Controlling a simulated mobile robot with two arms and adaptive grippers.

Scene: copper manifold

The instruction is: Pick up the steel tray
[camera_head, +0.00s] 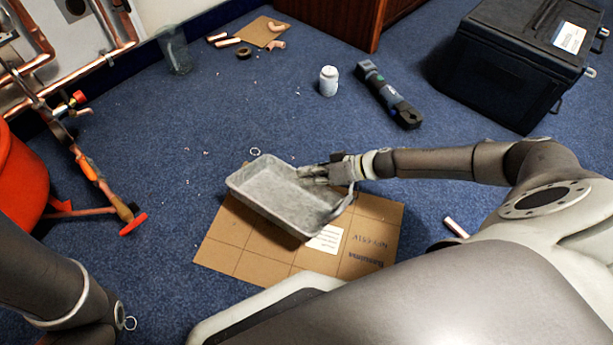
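The steel tray (262,200) is a shallow grey rectangular pan with a worn inside, empty, at the middle of the head view. It is over a flattened cardboard sheet (225,245); I cannot tell whether it rests flat on it. My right gripper (305,174) reaches in from the right, with its fingers over the tray's far right side. Whether the fingers are closed on the rim is unclear. My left arm shows at the lower left, but its gripper is not in view.
A white bottle (328,82) and a dark power tool (389,95) stand and lie beyond the tray. A black case (515,65) is at the upper right. Copper pipes (60,85) and a red bucket (20,190) are at the left.

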